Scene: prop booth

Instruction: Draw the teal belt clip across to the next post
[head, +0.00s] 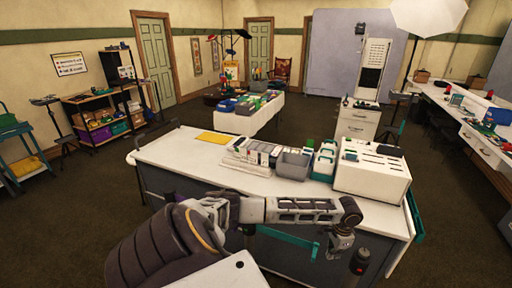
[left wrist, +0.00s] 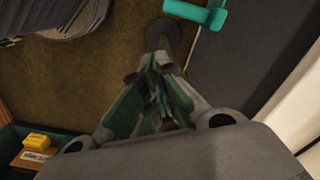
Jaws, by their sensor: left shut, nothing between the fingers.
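My left gripper (head: 340,245) hangs in front of the white-topped desk in the head view. It is shut and empty; its fingers (left wrist: 160,75) also show in the left wrist view. I cannot make out the teal belt clip for certain. A teal bar (head: 285,236) runs along the desk front beside the gripper, and a teal bar end (left wrist: 195,12) shows at the top of the left wrist view. A black cylinder with a reddish band (head: 360,262), possibly a post head, is just right of the gripper. A dark round disc (left wrist: 165,32) lies beyond the fingertips. My right gripper is out of view.
The white desk (head: 190,150) carries a grey bin (head: 293,163), a white slotted box (head: 372,172) and a yellow sheet (head: 214,138). A teal tray with a yellow block (left wrist: 38,140) is at lower left in the left wrist view. Open brown carpet lies right of the desk.

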